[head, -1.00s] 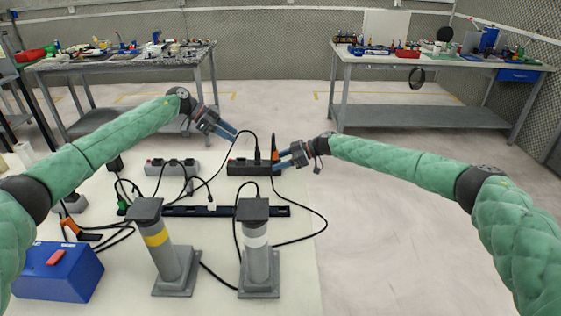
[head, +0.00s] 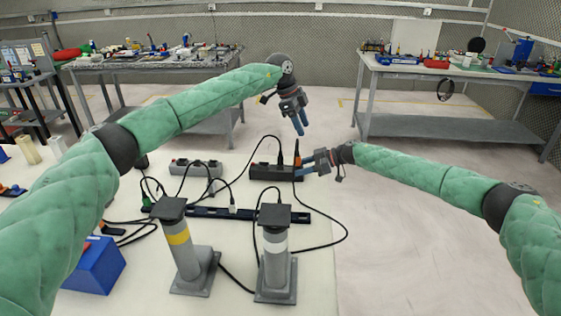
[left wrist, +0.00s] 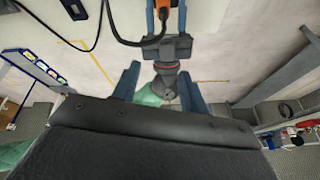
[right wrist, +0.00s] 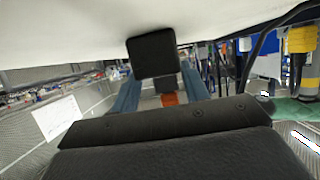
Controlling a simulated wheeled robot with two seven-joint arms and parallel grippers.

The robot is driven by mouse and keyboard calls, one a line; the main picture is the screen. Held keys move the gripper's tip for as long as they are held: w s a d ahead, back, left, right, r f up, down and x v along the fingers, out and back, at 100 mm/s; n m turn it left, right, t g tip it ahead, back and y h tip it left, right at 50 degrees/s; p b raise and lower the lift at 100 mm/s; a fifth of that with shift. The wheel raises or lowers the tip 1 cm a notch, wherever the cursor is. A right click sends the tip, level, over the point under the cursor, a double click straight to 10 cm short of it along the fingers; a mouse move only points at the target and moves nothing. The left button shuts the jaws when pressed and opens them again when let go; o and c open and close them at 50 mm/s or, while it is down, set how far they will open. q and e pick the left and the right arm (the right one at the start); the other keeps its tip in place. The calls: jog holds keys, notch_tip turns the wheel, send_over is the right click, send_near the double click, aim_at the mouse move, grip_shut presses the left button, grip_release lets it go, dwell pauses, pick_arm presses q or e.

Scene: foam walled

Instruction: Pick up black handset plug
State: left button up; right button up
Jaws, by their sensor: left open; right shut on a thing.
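A black power strip (head: 265,172) lies on the pale table, with black cords rising from plugs in it. An orange-and-black plug (head: 297,159) stands upright at its right end. My right gripper (head: 305,165) is shut on this plug from the right; the plug's orange part (right wrist: 168,98) shows between the fingers in the right wrist view. Which plug is the handset plug I cannot tell. My left gripper (head: 299,124) is open and empty, pointing down, above and behind the right gripper. The left wrist view shows the right gripper and orange plug (left wrist: 163,6) beyond its fingers.
Two grey posts, one yellow-banded (head: 183,250) and one white-banded (head: 275,250), stand in front. Behind them are a long black rail (head: 200,212) and a grey strip (head: 195,170). A blue box (head: 95,265) is at left. Loose cords cross the table.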

aim_at(280, 156)
jog(key=shift+d, duration=0.1)
pick_arm(q)
jog(key=a+f+n+y, duration=0.1)
jog(key=a+f, duration=0.1)
jog(key=f, duration=0.1)
jog(key=a+f+n+y, duration=0.1)
jog(key=a+f+y, duration=0.1)
jog(key=a+f+n+y, duration=0.1)
jog(key=a+f, duration=0.1)
jog(key=f, duration=0.1)
jog(key=shift+w+a+f, duration=0.15)
jog(key=shift+w+f, duration=0.05)
jog(key=shift+f, duration=0.15)
jog(key=shift+w+a+f, duration=0.15)
jog(key=shift+f, duration=0.75)
jog(key=shift+w+a+f, duration=0.1)
jog(key=shift+f, duration=0.85)
jog(key=shift+w+a+f, duration=0.15)
jog(key=shift+f, duration=0.75)
grip_shut()
jog(key=shift+r, duration=0.1)
